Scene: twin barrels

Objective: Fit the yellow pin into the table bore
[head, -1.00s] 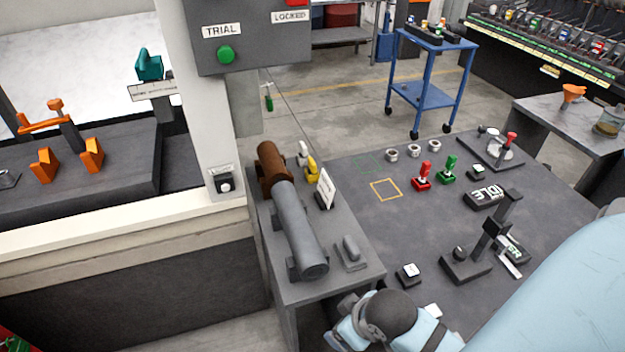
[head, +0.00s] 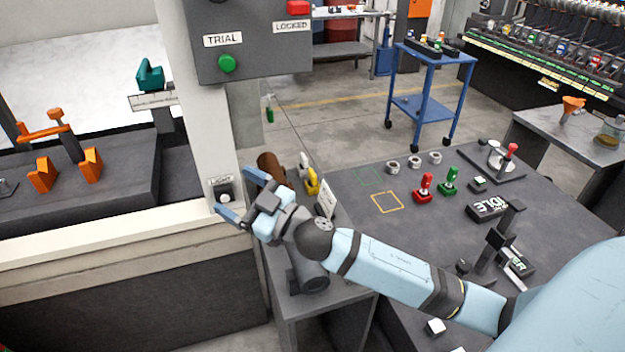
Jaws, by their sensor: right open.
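The yellow pin (head: 311,182) stands on the narrow grey side bench, right of the brown barrel (head: 272,167) and behind a small white sign. I cannot make out a bore for it in the table (head: 420,270); a yellow square outline (head: 387,202) is marked on the tabletop. My right gripper (head: 241,196) is open and empty, left of the pin and apart from it. Its fingers are spread in front of the switch labelled LIGHT (head: 225,197); whether they touch it I cannot tell. My left gripper is out of view.
A red pin (head: 424,187) and a green pin (head: 449,181) stand on the table, with several small rings behind them. Black fixtures (head: 495,240) stand at the table's right. The table's middle is mostly clear.

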